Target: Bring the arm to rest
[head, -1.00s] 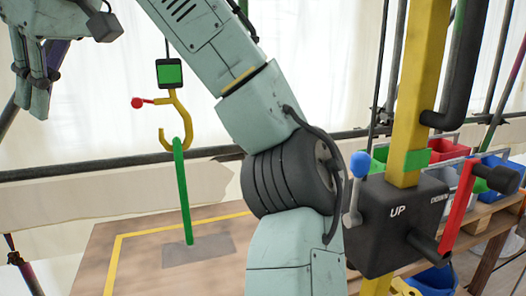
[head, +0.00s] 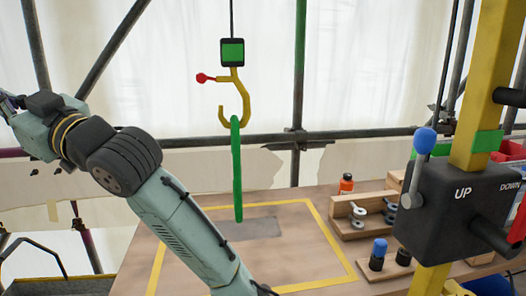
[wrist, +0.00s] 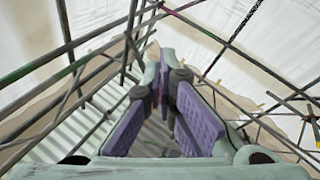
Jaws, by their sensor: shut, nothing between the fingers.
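My arm (head: 180,225) rises from the bottom of the head view and bends away to the upper left. My gripper shows in the wrist view (wrist: 164,70), with its purple-padded fingers brought together at the tips and nothing between them. In the head view only a small part of it shows at the left edge. It is well to the left of the hook and apart from everything on the table.
A yellow hook (head: 236,95) hangs from a cable, with a green strap (head: 238,175) upright below it. A wooden table (head: 180,275) holds a rack (head: 350,220) with shackles. A black control box (head: 455,215) stands at right. Scaffold poles (head: 298,80) line the back.

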